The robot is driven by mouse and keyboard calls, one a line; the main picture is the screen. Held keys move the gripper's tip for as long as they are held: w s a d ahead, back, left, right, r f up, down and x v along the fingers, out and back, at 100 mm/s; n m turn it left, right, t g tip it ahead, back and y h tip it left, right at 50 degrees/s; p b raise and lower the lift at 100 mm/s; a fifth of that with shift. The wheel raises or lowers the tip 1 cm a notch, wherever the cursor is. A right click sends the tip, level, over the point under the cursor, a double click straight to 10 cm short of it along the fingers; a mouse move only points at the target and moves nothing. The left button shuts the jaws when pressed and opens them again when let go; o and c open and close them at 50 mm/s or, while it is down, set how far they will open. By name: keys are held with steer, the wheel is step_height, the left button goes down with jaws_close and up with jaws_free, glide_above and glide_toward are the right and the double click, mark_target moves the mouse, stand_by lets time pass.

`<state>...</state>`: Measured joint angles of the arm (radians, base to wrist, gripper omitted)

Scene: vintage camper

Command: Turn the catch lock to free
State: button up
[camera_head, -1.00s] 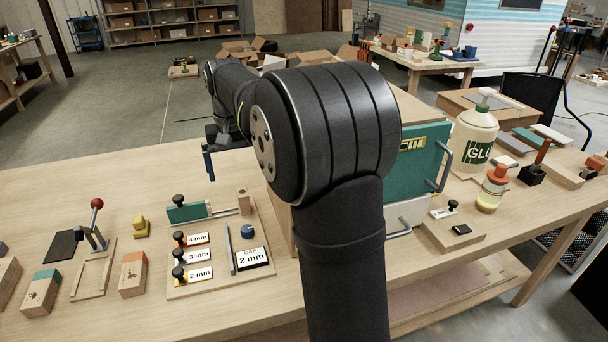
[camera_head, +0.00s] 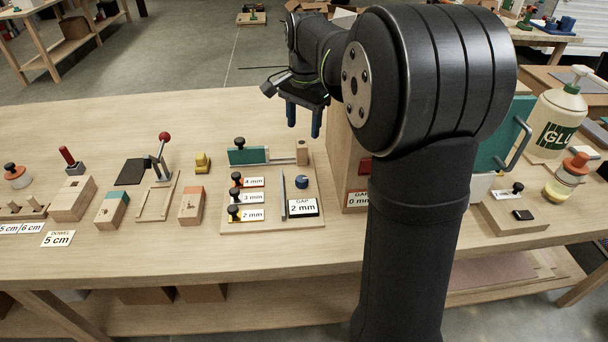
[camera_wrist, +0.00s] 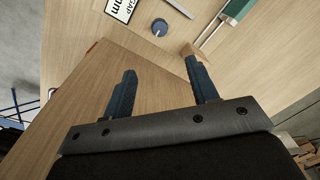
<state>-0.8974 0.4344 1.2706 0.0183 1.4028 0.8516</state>
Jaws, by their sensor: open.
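No part is marked as the catch lock, so I cannot tell which it is. A round blue knob (camera_head: 301,182) sits on the wooden gauge board (camera_head: 240,225), beside a grey bar and a "GAP 2 mm" label (camera_head: 303,208). The knob also shows in the wrist view (camera_wrist: 159,27), beyond the fingertips. A teal slider (camera_head: 248,156) with a black knob lies at the board's back, with a rod to a wood block (camera_head: 302,152). My gripper (camera_head: 304,128) is open and empty, above and behind the board. Both fingers show apart in the wrist view (camera_wrist: 162,75).
A tall wooden box (camera_head: 347,150) with a "GAP 0 mm" label stands right of the board, partly behind my arm. A red-knobbed lever (camera_head: 164,138) and wood blocks stand left. A glue bottle (camera_head: 557,120) stands right. The bench front is clear.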

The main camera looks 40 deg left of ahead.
steer(key=m, duration=0.2)
glide_toward(302, 179)
steer(key=shift+m, duration=0.3)
steer(key=f, duration=0.9)
steer(key=shift+a, duration=0.2)
steer(key=c, duration=1)
